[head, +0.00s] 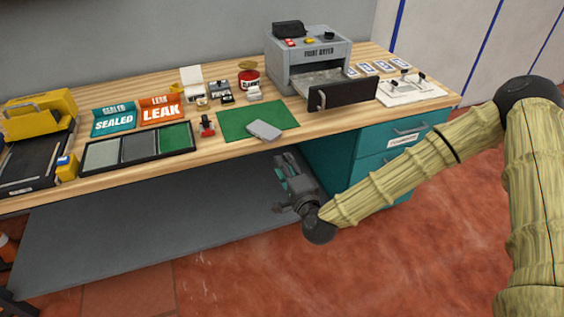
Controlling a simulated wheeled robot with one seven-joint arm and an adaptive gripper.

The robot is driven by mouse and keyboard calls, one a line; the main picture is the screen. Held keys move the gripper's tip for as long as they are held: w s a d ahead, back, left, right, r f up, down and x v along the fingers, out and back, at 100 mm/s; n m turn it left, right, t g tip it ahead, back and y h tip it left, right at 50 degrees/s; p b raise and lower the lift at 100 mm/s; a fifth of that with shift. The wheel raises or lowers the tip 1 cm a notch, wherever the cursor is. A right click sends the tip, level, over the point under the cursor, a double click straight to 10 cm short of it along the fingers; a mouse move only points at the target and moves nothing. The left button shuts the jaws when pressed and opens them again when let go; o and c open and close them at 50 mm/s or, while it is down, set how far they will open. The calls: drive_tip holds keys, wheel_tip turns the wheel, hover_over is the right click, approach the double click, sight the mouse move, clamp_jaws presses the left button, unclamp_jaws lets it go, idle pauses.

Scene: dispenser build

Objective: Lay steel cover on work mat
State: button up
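A green work mat (232,118) lies flat on the wooden bench near its front edge. A small grey plate, which looks like the steel cover (264,130), lies on the mat's front right part, turned at an angle, its front end close to the mat's edge. My gripper (284,161) is in front of the bench, below and right of the cover and apart from it. Its fingers look spread, with nothing seen between them.
Teal drawers (400,135) are below.

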drive_tip(key=shift+s+d, duration=0.1)
drive_tip(key=shift+s, duration=0.1)
drive_tip(key=s+d+f+n+g, duration=0.2)
drive_tip(key=s+f+n+g, duration=0.75)
drive_tip(key=s+f, duration=1.25)
drive_tip(key=s+d+f+n+g+h, duration=0.2)
drive_tip(key=s+d+f+g, duration=0.1)
drive_tip(key=s+d, duration=0.5)
drive_tip(key=s+d+f+n+g+h, duration=0.2)
drive_tip(key=s+d+f+g+h, duration=0.1)
drive_tip(key=s+d, duration=0.5)
drive_tip(key=shift+s+d+f+g, duration=0.4)
drive_tip(key=shift+s+f+g, duration=0.25)
drive_tip(key=shift+s+f, duration=0.4)
